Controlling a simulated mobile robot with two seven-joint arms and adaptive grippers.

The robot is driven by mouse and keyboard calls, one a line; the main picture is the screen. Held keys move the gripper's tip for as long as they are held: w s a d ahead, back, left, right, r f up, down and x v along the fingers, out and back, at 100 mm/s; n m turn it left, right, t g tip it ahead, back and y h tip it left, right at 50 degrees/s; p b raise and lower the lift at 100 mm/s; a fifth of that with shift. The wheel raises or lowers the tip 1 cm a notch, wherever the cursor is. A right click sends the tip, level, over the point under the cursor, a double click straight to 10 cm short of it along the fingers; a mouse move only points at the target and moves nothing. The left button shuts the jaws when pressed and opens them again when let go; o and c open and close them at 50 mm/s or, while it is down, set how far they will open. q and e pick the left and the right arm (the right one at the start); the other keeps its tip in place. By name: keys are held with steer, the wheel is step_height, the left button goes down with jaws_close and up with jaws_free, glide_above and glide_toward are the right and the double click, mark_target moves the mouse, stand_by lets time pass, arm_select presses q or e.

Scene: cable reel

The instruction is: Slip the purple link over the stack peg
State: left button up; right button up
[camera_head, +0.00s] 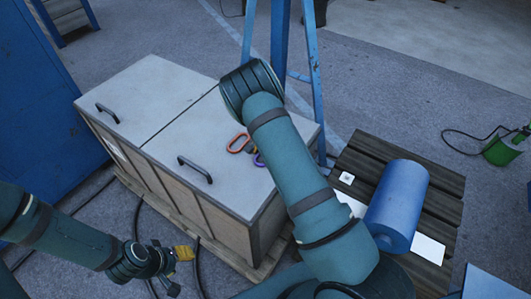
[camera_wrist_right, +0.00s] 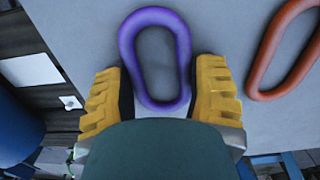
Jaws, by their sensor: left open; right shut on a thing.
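The purple link (camera_wrist_right: 181,38) is an oval ring over the pale lid in the right wrist view. In the head view only a small part of the purple link (camera_head: 257,160) shows beside my right arm. My right gripper (camera_wrist_right: 160,85) has yellow fingers on both sides of the link's near end and is shut on it. In the head view my right forearm hides most of this gripper. My left gripper (camera_head: 180,258) is open and empty at the lower left, in front of the chest. I cannot make out the stack peg in either view.
An orange-red link (camera_head: 238,143) lies on the pale chest lid (camera_head: 150,95), left of the purple one. The lid has black handles (camera_head: 195,170). A blue cylinder (camera_head: 398,200) lies on a dark slatted pallet (camera_head: 440,200) at the right. A blue stand (camera_head: 280,40) rises behind the chest.

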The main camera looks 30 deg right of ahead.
steer(key=shift+r+p, duration=2.3)
steer(key=shift+r, duration=1.2)
